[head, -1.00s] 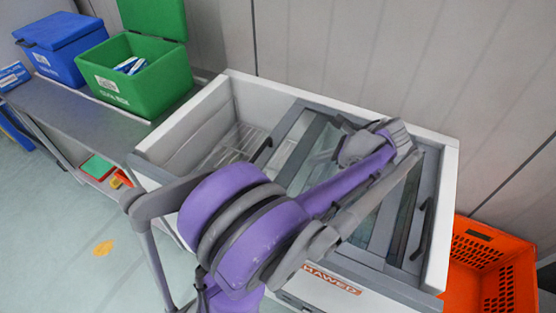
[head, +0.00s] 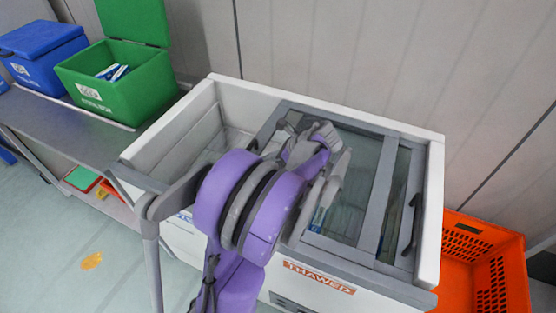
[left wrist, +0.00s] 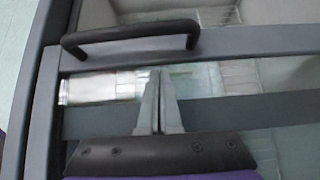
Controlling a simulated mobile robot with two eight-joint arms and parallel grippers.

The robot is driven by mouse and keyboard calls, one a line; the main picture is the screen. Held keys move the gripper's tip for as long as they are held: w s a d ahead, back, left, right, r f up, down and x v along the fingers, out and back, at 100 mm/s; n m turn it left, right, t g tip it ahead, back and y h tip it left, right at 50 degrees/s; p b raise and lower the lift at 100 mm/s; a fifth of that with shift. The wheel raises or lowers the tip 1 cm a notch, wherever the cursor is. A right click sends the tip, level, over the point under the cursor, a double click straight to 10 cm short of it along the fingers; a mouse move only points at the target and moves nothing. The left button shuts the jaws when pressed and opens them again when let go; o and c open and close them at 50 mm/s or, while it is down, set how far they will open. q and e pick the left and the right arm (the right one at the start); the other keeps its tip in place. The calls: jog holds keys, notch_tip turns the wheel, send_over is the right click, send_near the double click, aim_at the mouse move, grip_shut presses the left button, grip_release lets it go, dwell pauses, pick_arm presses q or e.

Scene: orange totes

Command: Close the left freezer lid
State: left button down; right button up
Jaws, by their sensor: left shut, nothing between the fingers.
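The white chest freezer (head: 325,107) has grey-framed glass sliding lids. The left lid (head: 350,160) sits toward the middle, and the freezer's left end is open. The lid's grey frame (left wrist: 250,40) and black bar handle (left wrist: 130,36) show in the left wrist view. In the head view my arm hides the handle. My left gripper (head: 287,124) is over the lid, with its fingers hidden in the head view. In the left wrist view its fingers (left wrist: 158,76) are shut and empty, just below the handle and apart from it. My right gripper is out of view.
The right lid has its own black handle (head: 412,220). A green box (head: 120,90) with its lid up and a blue box (head: 42,52) stand on a grey table (head: 80,135) at the left. An orange tote (head: 500,270) stands at the right. A wall runs close behind the freezer.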

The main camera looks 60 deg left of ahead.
pick_arm(q)
jog(key=shift+s+a, duration=0.2)
dwell(0.3)
jog(key=s+a+b, duration=0.1)
jog(key=s+a, duration=2)
jog(key=a, duration=0.4)
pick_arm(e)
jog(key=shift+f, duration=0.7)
pick_arm(q)
jog(key=shift+s+a, duration=0.1)
jog(key=w+d+f+v, duration=0.1)
jog(key=f+v, duration=0.1)
jog(key=v, duration=1.1)
jog(key=shift+d, duration=0.2)
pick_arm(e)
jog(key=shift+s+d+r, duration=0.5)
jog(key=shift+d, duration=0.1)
